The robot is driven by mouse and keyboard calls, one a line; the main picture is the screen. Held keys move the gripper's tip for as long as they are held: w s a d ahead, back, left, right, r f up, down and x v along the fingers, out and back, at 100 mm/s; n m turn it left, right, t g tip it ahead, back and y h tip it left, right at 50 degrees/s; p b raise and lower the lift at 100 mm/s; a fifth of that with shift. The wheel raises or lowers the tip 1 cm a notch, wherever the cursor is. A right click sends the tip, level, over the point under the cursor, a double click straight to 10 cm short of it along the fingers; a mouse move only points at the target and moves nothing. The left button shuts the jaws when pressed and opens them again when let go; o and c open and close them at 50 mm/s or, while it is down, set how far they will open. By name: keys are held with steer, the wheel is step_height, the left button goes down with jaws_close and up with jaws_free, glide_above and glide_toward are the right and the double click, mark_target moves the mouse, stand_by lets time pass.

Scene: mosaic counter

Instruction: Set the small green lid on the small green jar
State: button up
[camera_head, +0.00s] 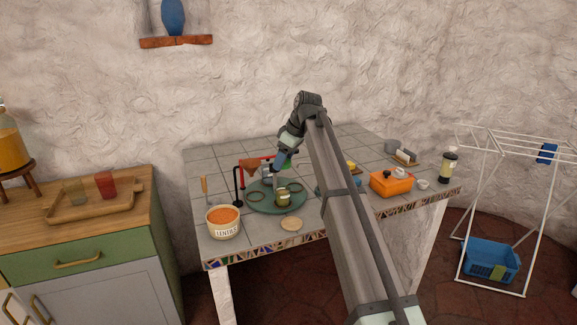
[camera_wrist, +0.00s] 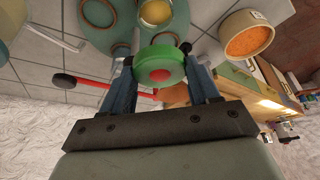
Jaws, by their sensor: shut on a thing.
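My gripper (camera_wrist: 160,72) is shut on the small green lid (camera_wrist: 158,65), which has a red knob. In the wrist view the lid sits between the two fingertips. A small jar (camera_head: 283,198) with yellowish contents stands on a round green tray (camera_head: 262,206). The jar also shows in the wrist view (camera_wrist: 164,11), beyond the lid and apart from it. In the head view my gripper (camera_head: 267,172) is small, above the tray's back part and behind the jar. The lid is hard to make out there.
Ring-shaped pieces (camera_head: 256,197) lie on the tray beside the jar. A lentil pot (camera_head: 223,224) stands left of the tray, and a pale round disc (camera_head: 291,224) lies in front. A red and black stand (camera_head: 239,180) is close behind. An orange box (camera_head: 390,184) is farther right.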

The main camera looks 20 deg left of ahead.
steer(key=shift+f, duration=0.2)
steer(key=shift+f, duration=3.35)
steer(key=shift+f, duration=0.95)
stand_by(0.3)
steer(key=o, duration=1.1)
steer(key=shift+r, duration=0.2)
steer(key=shift+r, duration=3.35)
